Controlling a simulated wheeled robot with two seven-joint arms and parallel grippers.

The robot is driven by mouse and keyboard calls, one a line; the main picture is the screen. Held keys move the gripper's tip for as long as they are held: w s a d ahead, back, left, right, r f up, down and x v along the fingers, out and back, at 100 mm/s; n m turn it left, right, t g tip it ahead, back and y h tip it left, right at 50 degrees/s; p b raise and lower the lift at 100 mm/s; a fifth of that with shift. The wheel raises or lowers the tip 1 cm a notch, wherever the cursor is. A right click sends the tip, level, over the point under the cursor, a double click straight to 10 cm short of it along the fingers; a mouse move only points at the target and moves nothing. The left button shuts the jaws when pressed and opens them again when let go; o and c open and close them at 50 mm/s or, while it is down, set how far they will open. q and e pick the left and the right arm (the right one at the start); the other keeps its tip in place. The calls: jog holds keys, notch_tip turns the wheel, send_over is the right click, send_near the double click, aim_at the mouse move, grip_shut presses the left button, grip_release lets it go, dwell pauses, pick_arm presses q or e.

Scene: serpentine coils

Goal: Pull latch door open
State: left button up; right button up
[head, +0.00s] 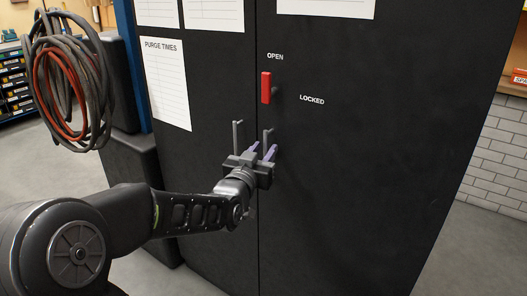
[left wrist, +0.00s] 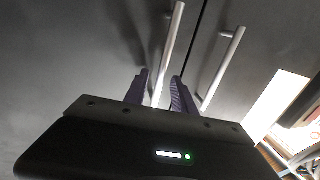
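The tall black cabinet (head: 350,180) has two doors with a seam between them. A red latch handle (head: 266,87) on the right door stands upright, below the word OPEN and left of LOCKED. Two grey vertical bar handles flank the seam: the left one (head: 237,136) and the right one (head: 267,139). My left gripper (head: 262,151) is at the lower end of the right handle. In the left wrist view its purple fingers (left wrist: 160,92) stand apart on either side of one bar handle (left wrist: 169,45), with gaps visible. The other handle (left wrist: 221,68) is outside them. My right gripper is out of view.
Coiled hoses (head: 70,85) hang left of the cabinet. Paper sheets (head: 167,83) are on the left door. A white brick wall (head: 500,160) stands at the right. The grey floor (head: 455,265) shows clear at the lower right.

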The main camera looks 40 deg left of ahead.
pick_arm(q)
grip_shut()
dwell(1.3)
